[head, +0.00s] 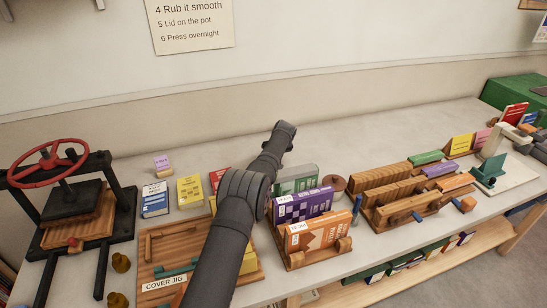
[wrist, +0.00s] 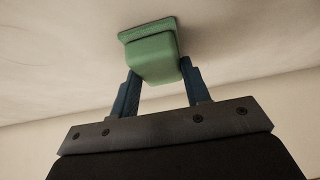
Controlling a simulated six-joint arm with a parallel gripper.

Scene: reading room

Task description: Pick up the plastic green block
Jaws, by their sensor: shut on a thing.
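In the wrist view, a plain green block (wrist: 152,58) with a wider flat flange at its far end sits between the two blue fingers of my gripper (wrist: 160,82). The fingers are shut on its near part, one on each side. Only a pale, bare surface shows behind the block. In the head view my dark arm rises from the bottom and bends toward the back of the table. I cannot make out my gripper or the held block there; the arm seems to hide them.
A press with a red wheel (head: 48,158) stands at the left. The cover jig board (head: 160,241) lies in front. Book racks (head: 333,249) stand right of my arm, with more wooden holders (head: 375,205) beyond. A teal piece (head: 490,170) stands at the far right. The wall runs behind.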

